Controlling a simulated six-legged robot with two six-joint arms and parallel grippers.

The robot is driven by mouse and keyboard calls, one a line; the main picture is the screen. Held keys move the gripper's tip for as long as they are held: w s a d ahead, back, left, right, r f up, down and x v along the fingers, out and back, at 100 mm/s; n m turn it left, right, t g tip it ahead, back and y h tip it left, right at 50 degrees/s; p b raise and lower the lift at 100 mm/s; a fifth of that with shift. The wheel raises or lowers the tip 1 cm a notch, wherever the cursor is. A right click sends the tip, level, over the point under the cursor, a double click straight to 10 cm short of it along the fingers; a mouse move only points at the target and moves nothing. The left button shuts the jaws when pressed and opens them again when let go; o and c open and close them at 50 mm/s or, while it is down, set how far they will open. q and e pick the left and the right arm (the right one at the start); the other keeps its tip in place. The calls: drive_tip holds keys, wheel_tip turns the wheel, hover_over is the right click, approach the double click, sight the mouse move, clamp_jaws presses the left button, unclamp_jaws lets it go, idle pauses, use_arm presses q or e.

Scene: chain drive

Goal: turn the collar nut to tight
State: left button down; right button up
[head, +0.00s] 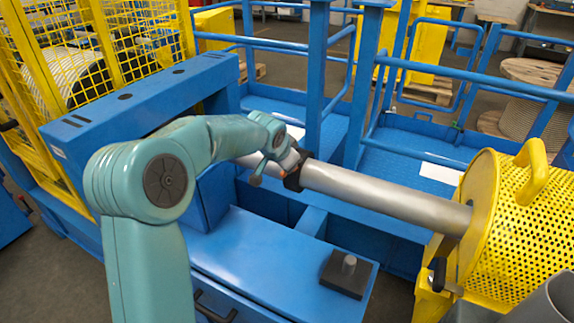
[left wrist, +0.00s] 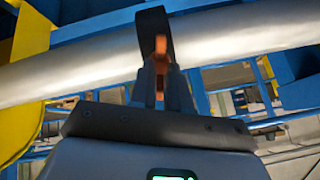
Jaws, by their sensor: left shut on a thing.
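The collar nut is a dark ring (head: 294,179) around a grey metal shaft (head: 385,197) that runs to the yellow perforated guard. In the left wrist view the dark collar (left wrist: 154,22) crosses the shaft (left wrist: 80,69), with an orange-brown piece (left wrist: 160,45) at its near side. My left gripper (head: 287,163) is at the collar, its jaws partly hidden by the wrist. In the left wrist view the left gripper (left wrist: 160,75) is shut at the orange-brown piece of the collar. Any tightness mark is not visible. My right gripper is not in view.
A yellow perforated guard (head: 520,220) with a handle stands at the right. A blue bench (head: 270,260) carries a dark block with a peg (head: 347,272). Blue railings (head: 455,75) stand behind the shaft. A yellow mesh cage (head: 75,50) is at the upper left.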

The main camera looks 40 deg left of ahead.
use_arm(q)
drive_tip(key=shift+s+d+f+m+t+y+b, duration=0.1)
drive_tip(key=shift+m+t+y+b, duration=0.25)
drive_tip(key=shift+m, duration=2.7)
drive_tip(key=shift+d+f+m+t+y+b, duration=0.1)
drive_tip(key=shift+m+t+y+b, duration=0.25)
drive_tip(key=shift+m, duration=2.65)
drive_tip(key=shift+s+f+m+t+y+b, duration=0.15)
drive_tip(key=shift+m+b, duration=0.3)
drive_tip(key=shift+m, duration=2.6)
drive_tip(key=shift+w+m, duration=0.1)
drive_tip(key=shift+m, duration=0.2)
drive_tip(key=c, duration=1.1)
unclamp_jaws()
drive_tip(key=shift+r, duration=0.1)
